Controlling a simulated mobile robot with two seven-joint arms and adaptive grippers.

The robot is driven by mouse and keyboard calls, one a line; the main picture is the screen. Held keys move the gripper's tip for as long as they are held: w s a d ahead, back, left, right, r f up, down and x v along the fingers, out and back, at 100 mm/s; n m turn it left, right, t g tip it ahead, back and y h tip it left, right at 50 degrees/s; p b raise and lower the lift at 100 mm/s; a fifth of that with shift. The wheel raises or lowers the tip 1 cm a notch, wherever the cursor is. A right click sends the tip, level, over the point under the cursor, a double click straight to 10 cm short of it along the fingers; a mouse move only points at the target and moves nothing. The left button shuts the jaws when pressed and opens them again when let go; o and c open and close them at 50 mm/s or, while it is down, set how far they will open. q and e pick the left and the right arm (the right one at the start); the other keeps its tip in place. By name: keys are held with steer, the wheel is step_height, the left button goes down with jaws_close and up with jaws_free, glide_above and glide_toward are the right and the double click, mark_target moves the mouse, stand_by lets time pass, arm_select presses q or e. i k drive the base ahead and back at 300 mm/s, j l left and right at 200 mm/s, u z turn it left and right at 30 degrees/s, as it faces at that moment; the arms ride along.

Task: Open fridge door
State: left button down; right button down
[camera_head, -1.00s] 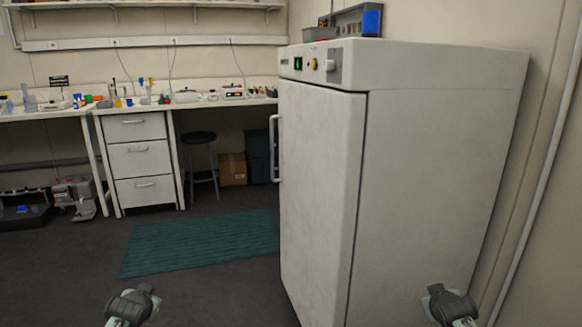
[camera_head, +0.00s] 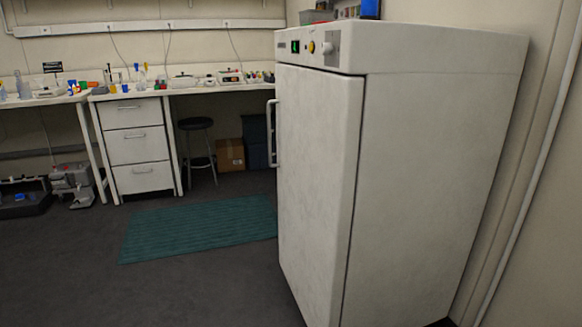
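The white fridge (camera_head: 430,180) stands upright at the right, against the wall. Its door (camera_head: 315,180) faces left and is shut. A vertical bar handle (camera_head: 271,133) sits on the door's far left edge. A control panel with a green display (camera_head: 295,47) and knobs is above the door. Neither of my grippers is in view now.
A white bench with drawers (camera_head: 138,148) stands at the back left, with small lab items on top. A stool (camera_head: 197,124) and a cardboard box (camera_head: 230,154) are beneath it. A green mat (camera_head: 198,228) lies on the floor. The dark floor before the fridge door is clear.

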mark_target(319, 112)
steer(key=i+j, duration=0.7)
steer(key=i+j+z, duration=0.25)
steer(key=i+j, duration=0.65)
steer(key=i, duration=0.15)
steer(key=i+j+z, duration=0.2)
steer(key=i+j, duration=0.7)
steer(key=j, duration=0.15)
